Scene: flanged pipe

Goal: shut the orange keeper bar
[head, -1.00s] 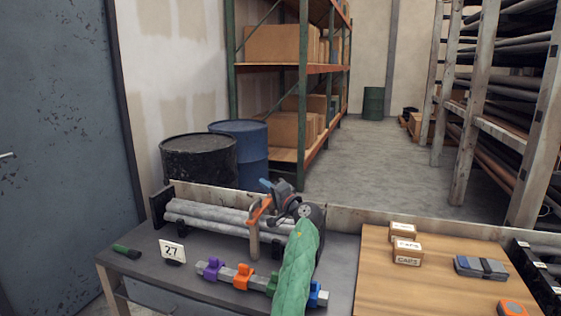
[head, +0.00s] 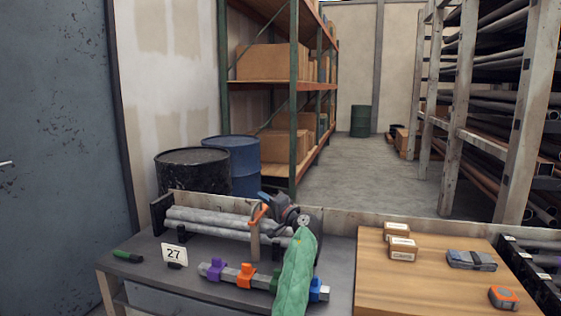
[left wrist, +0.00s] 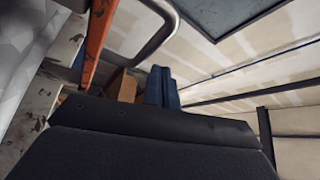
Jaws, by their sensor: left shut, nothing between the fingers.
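The orange keeper bar (head: 259,213) slants upward at the front of the pipe rack, by a wooden post (head: 254,242). In the left wrist view the bar (left wrist: 97,42) runs down the upper left. My left gripper (head: 263,197) is just behind and above the bar's upper end, its blue fingertips close together. The fingertips also show in the wrist view (left wrist: 161,88), to the right of the bar and empty. I cannot tell whether the gripper touches the bar. Grey pipes (head: 215,220) lie behind the post; my gripper and green-sleeved arm hide their right ends. My right gripper is out of view.
A grey rail with purple (head: 216,268), orange (head: 245,275) and blue (head: 318,290) clamps lies in front of the rack. A number card (head: 174,256) and a green-handled tool (head: 128,256) are at left. Boxes (head: 402,249) sit on the wooden board at right.

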